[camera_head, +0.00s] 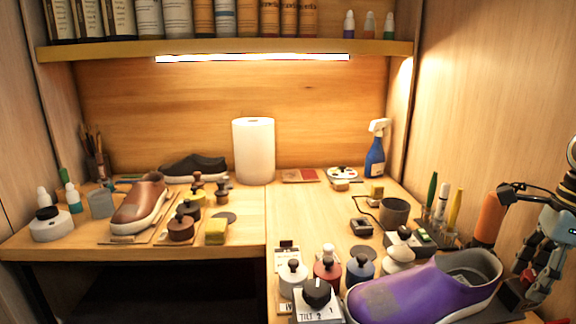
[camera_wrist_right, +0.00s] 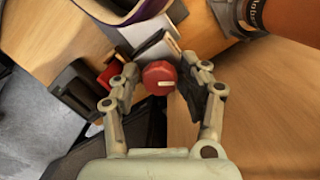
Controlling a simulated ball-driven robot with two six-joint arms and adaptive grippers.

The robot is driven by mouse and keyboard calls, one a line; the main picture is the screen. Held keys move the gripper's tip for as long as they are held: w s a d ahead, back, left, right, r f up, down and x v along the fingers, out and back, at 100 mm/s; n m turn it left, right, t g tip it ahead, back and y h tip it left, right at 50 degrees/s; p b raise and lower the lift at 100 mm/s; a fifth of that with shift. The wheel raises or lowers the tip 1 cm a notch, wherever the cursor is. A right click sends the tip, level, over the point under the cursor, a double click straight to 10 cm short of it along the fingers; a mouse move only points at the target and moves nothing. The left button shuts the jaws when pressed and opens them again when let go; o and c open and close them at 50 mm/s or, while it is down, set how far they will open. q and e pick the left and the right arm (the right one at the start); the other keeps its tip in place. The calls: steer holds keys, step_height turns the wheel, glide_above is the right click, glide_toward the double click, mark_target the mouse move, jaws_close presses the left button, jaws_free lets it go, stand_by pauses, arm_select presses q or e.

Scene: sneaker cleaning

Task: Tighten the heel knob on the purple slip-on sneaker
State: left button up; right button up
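The purple slip-on sneaker (camera_head: 415,289) lies at the front right of the bench, its heel toward the right wall; an edge of it shows in the right wrist view (camera_wrist_right: 128,6). A round red knob with a pale mark (camera_wrist_right: 159,74) shows in the wrist view, near the sneaker's heel end. My right gripper (camera_wrist_right: 158,72) is open, one finger on each side of the knob, with visible gaps. My left gripper is not in view.
An orange cylinder (camera_head: 488,218) stands close to my right gripper. A black knob on a white dial card (camera_head: 317,293) and several bottles stand left of the sneaker. A brown shoe (camera_head: 141,202) and a paper roll (camera_head: 254,150) stand farther away.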

steer(key=shift+a+f+n+b, duration=0.1)
steer(key=shift+f+n+b, duration=0.05)
steer(key=shift+n+b, duration=0.55)
steer(key=shift+f+n+b, duration=0.1)
steer(key=shift+n+b, duration=0.3)
steer(key=shift+n, duration=0.1)
steer(key=shift+r+n+h, duration=0.2)
steer(key=shift+n+h, duration=0.2)
steer(key=shift+n, duration=0.2)
steer(key=shift+r+n+p, duration=0.15)
steer(key=shift+n+p, duration=0.25)
steer(key=shift+n, duration=0.2)
steer(key=n+h, duration=0.1)
steer(key=n, duration=0.2)
steer(key=shift+p, duration=0.35)
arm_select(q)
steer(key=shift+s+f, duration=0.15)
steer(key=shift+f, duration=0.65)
arm_select(e)
steer(key=n, duration=0.2)
steer(key=shift+f+n+h, duration=0.2)
steer(key=shift+n+h, duration=0.1)
steer(key=shift+n, duration=0.1)
steer(key=shift+c, duration=0.3)
steer(key=shift+w, duration=0.1)
steer(key=c, duration=0.6)
steer(key=shift+o, duration=0.3)
steer(key=shift+f, duration=0.1)
